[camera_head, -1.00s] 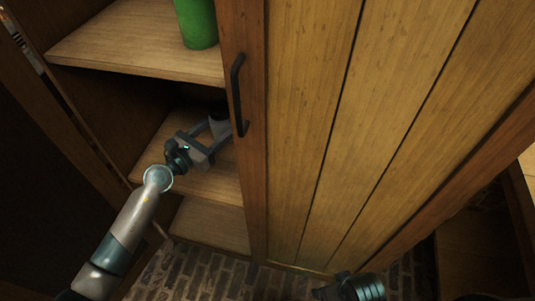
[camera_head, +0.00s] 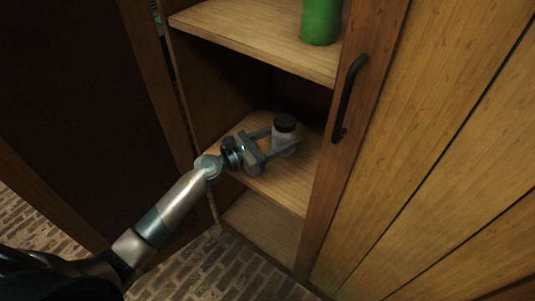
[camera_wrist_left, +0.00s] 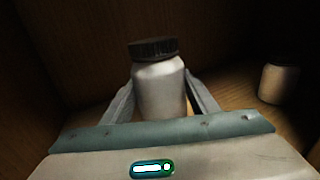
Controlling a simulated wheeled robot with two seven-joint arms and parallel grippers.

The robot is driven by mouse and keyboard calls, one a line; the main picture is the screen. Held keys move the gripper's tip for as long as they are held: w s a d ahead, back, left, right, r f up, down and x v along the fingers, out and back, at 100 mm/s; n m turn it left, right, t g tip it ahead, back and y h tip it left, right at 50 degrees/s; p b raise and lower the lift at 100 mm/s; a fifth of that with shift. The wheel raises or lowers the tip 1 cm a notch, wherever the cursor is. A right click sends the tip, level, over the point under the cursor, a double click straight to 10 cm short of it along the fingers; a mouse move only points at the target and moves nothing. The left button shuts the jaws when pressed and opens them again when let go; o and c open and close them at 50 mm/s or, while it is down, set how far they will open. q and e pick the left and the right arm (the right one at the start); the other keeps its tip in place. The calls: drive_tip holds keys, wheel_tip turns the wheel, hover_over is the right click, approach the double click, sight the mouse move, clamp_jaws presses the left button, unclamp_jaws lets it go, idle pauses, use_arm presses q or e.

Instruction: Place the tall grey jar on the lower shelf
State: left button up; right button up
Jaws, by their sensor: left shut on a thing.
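A grey-white jar (camera_head: 284,133) with a dark lid is upright between the fingers of my left gripper (camera_head: 286,140), inside the open cabinet over the shelf below the green container. The left gripper is shut on this jar. In the left wrist view the jar (camera_wrist_left: 160,88) is between the two fingers, its dark lid above them. I cannot tell whether its base touches the shelf board (camera_head: 285,187). My right gripper is not in view.
A green container (camera_head: 321,20) stands on the upper shelf (camera_head: 255,38). Another pale jar (camera_wrist_left: 278,82) stands to the right in the left wrist view. A cabinet door (camera_head: 440,150) with a black handle (camera_head: 347,98) is at the right. A bottom board (camera_head: 262,228) lies below.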

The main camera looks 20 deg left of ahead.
use_arm(q)
drive_tip(key=a+f, duration=0.2)
drive_tip(key=a, duration=0.1)
drive_tip(key=a+b, duration=0.1)
drive_tip(key=shift+s+a+f, duration=0.3)
drive_tip(key=shift+a+f, duration=0.05)
drive_tip(key=shift+f, duration=0.05)
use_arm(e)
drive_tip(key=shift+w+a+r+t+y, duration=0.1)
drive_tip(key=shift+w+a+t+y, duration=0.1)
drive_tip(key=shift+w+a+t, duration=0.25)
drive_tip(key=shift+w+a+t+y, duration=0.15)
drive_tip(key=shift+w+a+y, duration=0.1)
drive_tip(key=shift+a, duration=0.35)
use_arm(q)
drive_tip(key=shift+f+b, duration=0.45)
drive_tip(key=shift+f, duration=1.55)
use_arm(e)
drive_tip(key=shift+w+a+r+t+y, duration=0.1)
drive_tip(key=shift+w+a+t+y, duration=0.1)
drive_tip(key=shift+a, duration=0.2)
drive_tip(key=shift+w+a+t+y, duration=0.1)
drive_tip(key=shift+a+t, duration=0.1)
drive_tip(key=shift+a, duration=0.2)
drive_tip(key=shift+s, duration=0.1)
use_arm(q)
drive_tip(key=shift+f+b, duration=0.2)
drive_tip(key=shift+b, duration=0.1)
